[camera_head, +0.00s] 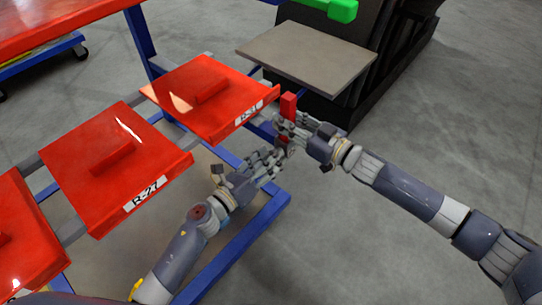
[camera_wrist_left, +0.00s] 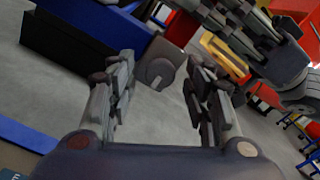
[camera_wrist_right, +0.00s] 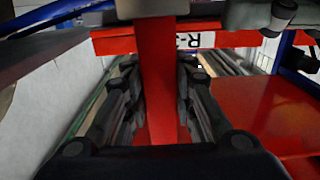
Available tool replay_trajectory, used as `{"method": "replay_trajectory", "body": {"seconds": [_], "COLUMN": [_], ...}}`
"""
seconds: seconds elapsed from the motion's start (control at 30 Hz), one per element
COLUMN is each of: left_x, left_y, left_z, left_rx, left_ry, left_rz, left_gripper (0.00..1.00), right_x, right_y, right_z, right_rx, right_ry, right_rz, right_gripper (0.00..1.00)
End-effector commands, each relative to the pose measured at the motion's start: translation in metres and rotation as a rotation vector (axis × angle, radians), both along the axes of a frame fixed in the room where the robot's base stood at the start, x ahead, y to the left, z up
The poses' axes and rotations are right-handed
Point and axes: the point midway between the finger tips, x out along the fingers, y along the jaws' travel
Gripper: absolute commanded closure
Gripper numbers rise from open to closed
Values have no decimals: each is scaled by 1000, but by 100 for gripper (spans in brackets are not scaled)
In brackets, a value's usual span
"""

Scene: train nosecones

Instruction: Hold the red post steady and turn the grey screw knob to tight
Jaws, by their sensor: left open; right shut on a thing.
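The red post (camera_head: 289,104) stands up from between the fingers of my right gripper (camera_head: 287,130), which is shut on it. In the right wrist view the post (camera_wrist_right: 157,60) runs upright between both fingers. My left gripper (camera_head: 273,160) is open, just below and left of the right one in the head view. In the left wrist view the round grey screw knob (camera_wrist_left: 157,73) shows between the open fingertips, on a grey block. I see a gap on each side of it and cannot tell how deep it sits. In the head view the knob is hidden by the grippers.
Red panels with labels, one reading R-27 (camera_head: 125,160), lie on a blue frame (camera_head: 236,248) at left. A grey flat plate (camera_head: 310,57) sits on a dark stand behind, near a green part (camera_head: 341,9). Grey floor is open at right. The grippers are close together.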

Motion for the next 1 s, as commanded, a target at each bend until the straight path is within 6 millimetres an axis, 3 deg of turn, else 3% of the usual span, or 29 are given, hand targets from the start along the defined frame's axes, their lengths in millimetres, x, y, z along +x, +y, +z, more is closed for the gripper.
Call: {"method": "replay_trajectory", "body": {"seconds": [0.3,0.5,0.7,1.0], "left_x": [-52,-77,-88,-88], "left_y": [38,56,64,64], "left_z": [-1,-1,-1,0], "left_rx": [3,1,2,3], "left_ry": [4,3,1,1], "left_rz": [1,0,0,0], "left_gripper": [53,53,53,53], "right_x": [0,0,0,0], "right_y": [0,0,0,0], "right_z": [0,0,0,0], "right_rx": [0,0,0,0], "right_ry": [0,0,0,0], "right_rz": [0,0,0,0], "right_gripper": [100,100,100,100]}}
